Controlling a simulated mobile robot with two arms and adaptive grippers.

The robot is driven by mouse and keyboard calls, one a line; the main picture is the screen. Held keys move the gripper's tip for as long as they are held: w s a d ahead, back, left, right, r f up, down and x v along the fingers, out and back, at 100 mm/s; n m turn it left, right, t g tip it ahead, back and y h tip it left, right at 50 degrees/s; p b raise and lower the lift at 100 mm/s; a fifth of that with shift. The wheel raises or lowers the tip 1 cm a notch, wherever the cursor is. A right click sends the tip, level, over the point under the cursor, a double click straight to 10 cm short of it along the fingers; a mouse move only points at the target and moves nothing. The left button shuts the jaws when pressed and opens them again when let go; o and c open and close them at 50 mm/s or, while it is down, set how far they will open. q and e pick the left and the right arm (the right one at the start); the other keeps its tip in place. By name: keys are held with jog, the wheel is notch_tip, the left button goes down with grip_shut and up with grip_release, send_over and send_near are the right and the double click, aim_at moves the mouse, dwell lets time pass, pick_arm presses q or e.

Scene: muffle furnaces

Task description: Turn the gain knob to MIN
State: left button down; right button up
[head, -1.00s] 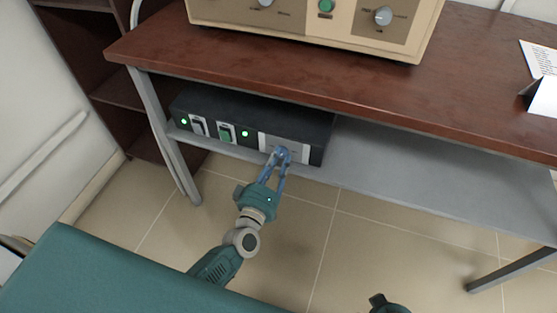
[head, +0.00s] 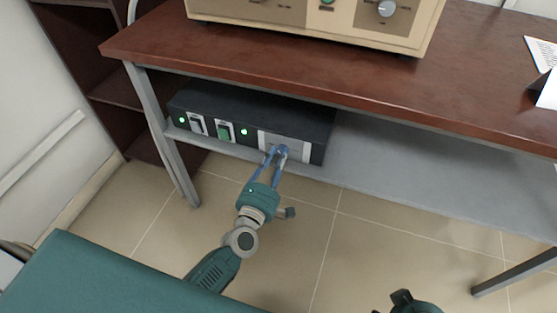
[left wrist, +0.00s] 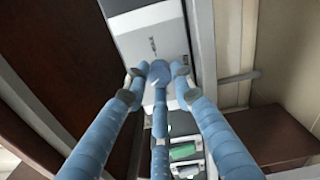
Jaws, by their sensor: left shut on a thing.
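A dark control box (head: 255,110) sits on the grey lower shelf under the table. Its light grey panel (head: 298,148) is at the right end of its front; the panel also shows in the left wrist view (left wrist: 150,40). My left gripper (head: 277,150) has its blue fingers at this panel, closed on the gain knob. The fingertips hide most of the knob, and I cannot read its pointer or the MIN mark. In the left wrist view the fingertips (left wrist: 158,77) come together against the panel. My right gripper (head: 405,302) is only partly in view at the bottom edge.
Green lights and two rocker switches, one green (head: 225,132), are left of the panel. The tabletop (head: 300,70) overhangs the box and carries a beige instrument (head: 350,25). A table leg (head: 160,140) stands to the left. The shelf right of the box is bare.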

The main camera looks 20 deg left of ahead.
pick_arm(q)
jog(key=shift+a+f+n+b, duration=0.15)
jog(key=shift+n+b, duration=0.2)
jog(key=shift+n, duration=1.15)
jog(key=n+b, duration=0.2)
jog(key=n, duration=0.2)
jog(key=shift+n, duration=0.3)
jog(key=n+b, duration=0.1)
jog(key=n, duration=0.3)
jog(key=shift+n+b, duration=0.3)
jog(key=shift+b, duration=0.05)
jog(key=shift+n, duration=0.3)
pick_arm(e)
jog(key=w+a+r+t+y, duration=0.1)
jog(key=w+a+r+t, duration=0.2)
jog(key=w, duration=0.6)
jog(key=shift+w+r+t, duration=0.4)
jog(key=shift+r+t, duration=0.7)
jog(key=shift+r, duration=0.1)
pick_arm(q)
jog(key=c, duration=1.5)
grip_release()
pick_arm(e)
jog(key=shift+a, duration=0.1)
pick_arm(q)
jog(key=shift+o, duration=0.2)
